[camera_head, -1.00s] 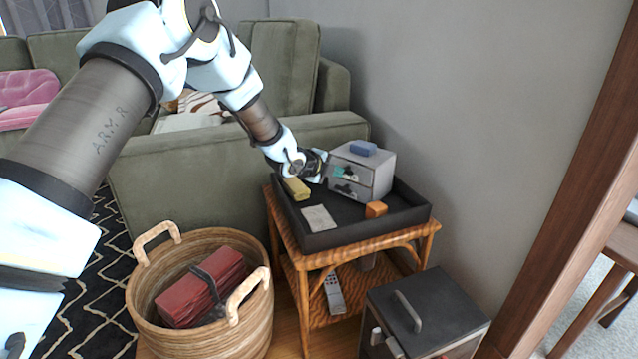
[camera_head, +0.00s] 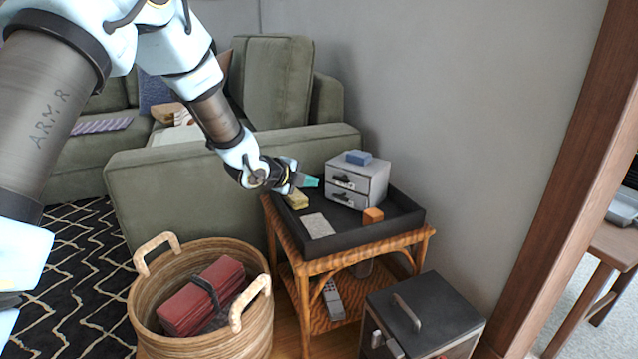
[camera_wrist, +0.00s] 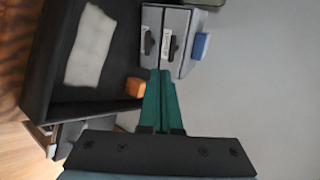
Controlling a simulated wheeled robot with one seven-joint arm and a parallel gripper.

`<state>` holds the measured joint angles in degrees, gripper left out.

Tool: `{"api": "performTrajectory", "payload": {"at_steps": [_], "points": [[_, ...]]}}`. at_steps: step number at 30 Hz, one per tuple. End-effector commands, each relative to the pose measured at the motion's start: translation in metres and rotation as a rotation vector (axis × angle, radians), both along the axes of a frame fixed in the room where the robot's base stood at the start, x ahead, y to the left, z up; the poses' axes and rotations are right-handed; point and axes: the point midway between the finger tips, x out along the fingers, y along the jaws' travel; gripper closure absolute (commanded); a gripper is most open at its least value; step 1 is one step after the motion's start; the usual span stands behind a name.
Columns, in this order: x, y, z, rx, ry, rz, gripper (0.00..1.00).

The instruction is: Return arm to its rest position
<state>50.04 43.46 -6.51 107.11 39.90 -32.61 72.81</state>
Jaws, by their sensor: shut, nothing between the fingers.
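My gripper (camera_head: 312,181) is shut and empty, with its teal fingers together. In the head view it hangs above the back left part of the black tray, left of the small grey drawer box (camera_head: 357,181). In the wrist view the shut fingers (camera_wrist: 162,78) point toward the drawer box (camera_wrist: 170,22), whose two drawer fronts with dark handles look closed. I cannot tell the exact gap between the fingertips and the box. My arm reaches in from the upper left of the head view.
The black tray (camera_head: 408,217) on a wicker side table (camera_head: 320,262) holds a yellow block (camera_head: 298,200), a pale cloth (camera_head: 318,225) and an orange block (camera_head: 373,215). A blue block (camera_head: 359,157) lies on the drawer box. A basket (camera_head: 255,325), dark bin (camera_head: 425,312), green sofa (camera_head: 190,180) and wall surround it.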

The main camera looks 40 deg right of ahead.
Motion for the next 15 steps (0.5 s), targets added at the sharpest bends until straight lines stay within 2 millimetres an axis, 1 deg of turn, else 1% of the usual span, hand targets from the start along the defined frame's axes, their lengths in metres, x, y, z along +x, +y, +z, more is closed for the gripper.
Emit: {"api": "performTrajectory", "payload": {"at_steps": [1,4,12,14,15], "points": [[0.000,0.006,0.004,0.001,0.000,0.001,1.00],[-0.002,0.013,0.007,0.001,0.000,0.001,1.00],[-0.002,0.016,0.008,0.001,0.000,0.001,1.00],[0.001,0.018,0.009,0.003,0.005,0.011,1.00],[0.005,0.023,0.010,0.008,0.014,0.029,1.00]]}}
